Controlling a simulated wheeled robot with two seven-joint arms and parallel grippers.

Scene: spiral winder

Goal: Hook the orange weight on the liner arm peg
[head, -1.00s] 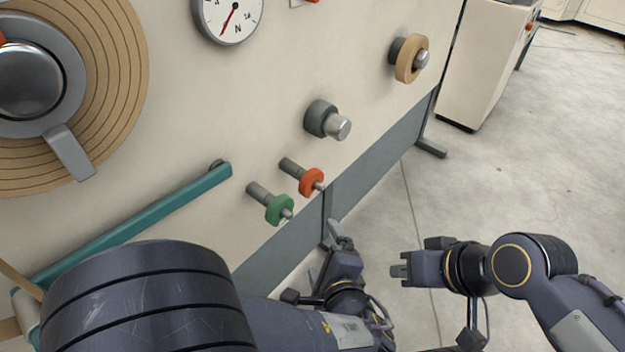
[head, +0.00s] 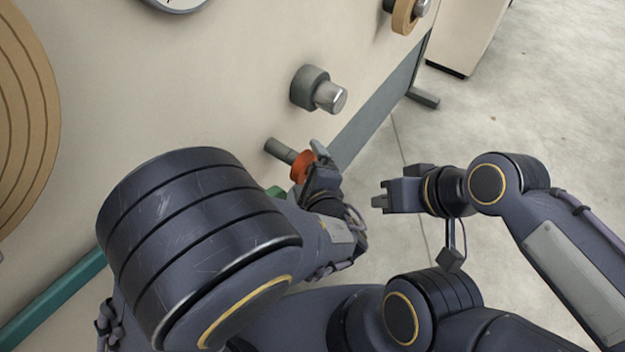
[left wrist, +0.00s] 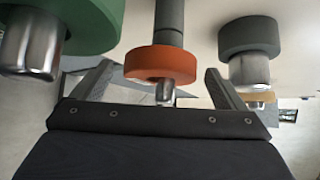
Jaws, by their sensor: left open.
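The orange weight (head: 302,165) is a ring on a grey peg (head: 280,149) that sticks out of the cream panel. My left gripper (head: 318,170) is at the weight in the head view and covers part of it. In the left wrist view the orange weight (left wrist: 161,64) sits between the two open fingers, with gaps on both sides. The teal liner arm (head: 60,290) runs along the lower left, mostly behind my left arm. Its peg is hidden. My right gripper (head: 382,199) is to the right, over the floor, away from the panel; its fingers look apart and empty.
A green weight (left wrist: 62,22) is close to the left finger; only a sliver shows in the head view. A dark grey roller with a metal end (head: 318,90) is above the orange weight. A tan-ringed roller (head: 405,15) is at upper right. Open floor lies right.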

